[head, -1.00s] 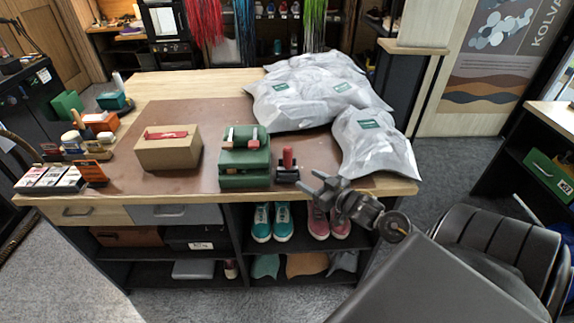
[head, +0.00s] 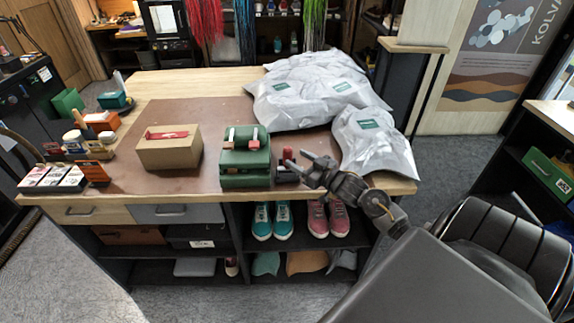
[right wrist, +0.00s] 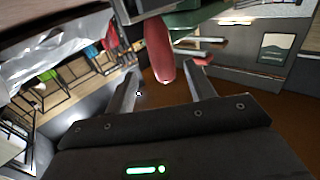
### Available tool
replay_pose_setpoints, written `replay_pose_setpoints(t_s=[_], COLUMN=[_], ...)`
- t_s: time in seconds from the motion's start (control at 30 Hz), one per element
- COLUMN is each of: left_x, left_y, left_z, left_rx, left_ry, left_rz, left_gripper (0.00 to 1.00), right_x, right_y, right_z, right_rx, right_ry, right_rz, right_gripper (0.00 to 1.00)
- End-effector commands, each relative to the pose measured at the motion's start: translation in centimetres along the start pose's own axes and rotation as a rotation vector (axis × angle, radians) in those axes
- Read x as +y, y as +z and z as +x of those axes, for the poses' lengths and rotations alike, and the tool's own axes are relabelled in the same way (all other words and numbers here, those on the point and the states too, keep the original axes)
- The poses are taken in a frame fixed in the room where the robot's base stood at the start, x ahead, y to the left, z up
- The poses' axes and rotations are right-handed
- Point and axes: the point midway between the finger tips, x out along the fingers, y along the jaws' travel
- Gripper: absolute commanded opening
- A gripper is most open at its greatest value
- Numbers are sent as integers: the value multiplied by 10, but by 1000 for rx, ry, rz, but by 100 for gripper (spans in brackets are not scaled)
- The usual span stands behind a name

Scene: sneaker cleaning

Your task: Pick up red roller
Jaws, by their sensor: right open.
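The red roller (head: 287,154) stands upright in a small black holder (head: 284,175) near the front edge of the table, just right of the green box. My right gripper (head: 297,158) is open and comes in from the right at the roller, partly covering it in the head view. In the right wrist view, the red roller (right wrist: 158,52) shows as a rounded red handle just ahead of and between the open fingers (right wrist: 165,76), not held. Whether a finger touches it I cannot tell. My left gripper is not in view.
The green box (head: 245,179) with two small handled tools stands left of the holder. A cardboard box (head: 168,155) is further left. Grey plastic bags (head: 372,150) lie close behind and right of the gripper. Sneakers stand on the shelf below.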

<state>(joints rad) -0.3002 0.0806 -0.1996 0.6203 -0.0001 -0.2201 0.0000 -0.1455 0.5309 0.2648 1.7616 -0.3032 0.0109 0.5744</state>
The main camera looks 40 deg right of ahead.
Motion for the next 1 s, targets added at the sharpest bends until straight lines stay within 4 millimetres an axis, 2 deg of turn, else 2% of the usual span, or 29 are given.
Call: replay_pose_setpoints(t_s=[0.2, 0.3, 0.43, 0.63, 1.0], left_x=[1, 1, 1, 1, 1], left_y=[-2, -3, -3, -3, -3], left_z=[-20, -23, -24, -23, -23], left_rx=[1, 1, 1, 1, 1], left_ry=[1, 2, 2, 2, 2], left_rz=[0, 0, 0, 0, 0], left_gripper=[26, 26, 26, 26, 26], right_x=[-5, -4, -4, -4, -4], right_y=[-1, 2, 4, 5, 5], right_z=[31, 43, 50, 50, 50], right_rx=[2, 1, 0, 0, 0], right_ry=[0, 1, 0, 0, 0], right_rz=[2, 1, -1, -1, -1], right_gripper=[54, 54, 54, 54, 7])
